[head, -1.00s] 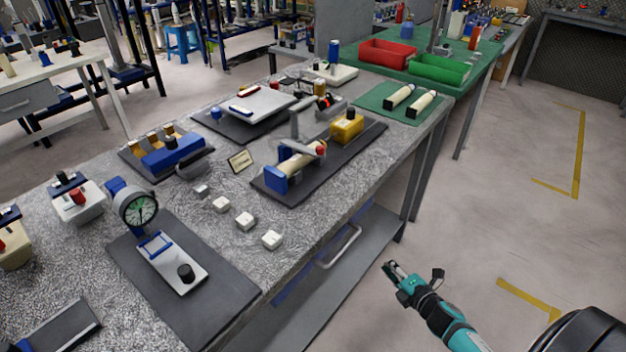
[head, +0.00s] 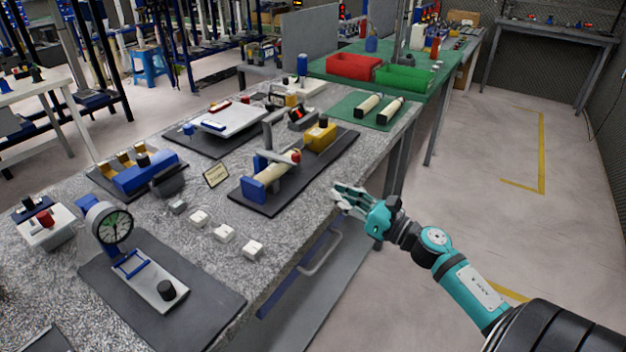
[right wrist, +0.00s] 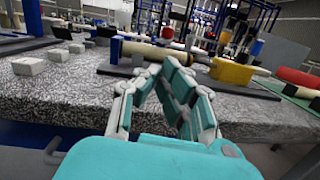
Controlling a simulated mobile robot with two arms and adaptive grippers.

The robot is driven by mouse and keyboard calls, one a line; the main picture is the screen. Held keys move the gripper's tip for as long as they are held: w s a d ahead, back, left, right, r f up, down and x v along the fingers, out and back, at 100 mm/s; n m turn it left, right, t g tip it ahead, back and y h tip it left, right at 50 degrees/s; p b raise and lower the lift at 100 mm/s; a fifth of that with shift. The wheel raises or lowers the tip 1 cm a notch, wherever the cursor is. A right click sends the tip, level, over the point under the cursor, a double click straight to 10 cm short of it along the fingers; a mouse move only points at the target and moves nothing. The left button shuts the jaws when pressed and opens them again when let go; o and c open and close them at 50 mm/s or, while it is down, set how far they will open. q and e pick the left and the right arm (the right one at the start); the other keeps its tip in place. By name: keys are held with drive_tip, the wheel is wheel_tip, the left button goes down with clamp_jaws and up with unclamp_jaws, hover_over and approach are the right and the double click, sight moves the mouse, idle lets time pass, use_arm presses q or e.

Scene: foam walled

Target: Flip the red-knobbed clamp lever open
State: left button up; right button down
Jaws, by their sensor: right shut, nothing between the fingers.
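The clamp fixture stands on a dark base plate (head: 245,201) on the speckled bench. The red knob (right wrist: 167,33) also shows in the right wrist view, beyond and above the fingertips. My right gripper (head: 337,195) is at the bench's front edge, right of the fixture and apart from it. Its fingers (right wrist: 164,70) meet at the tips with nothing between them. My left gripper is not in view.
A yellow block (head: 320,136) sits behind the clamp on the same plate. Several small white blocks (head: 224,233) and a dial gauge fixture (head: 115,227) stand to the left. A green mat (head: 375,117) with two cylinders lies farther back. Floor right of the bench is clear.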

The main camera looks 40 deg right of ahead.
drive_tip(key=p+x, duration=0.2)
drive_tip(key=x, duration=0.8)
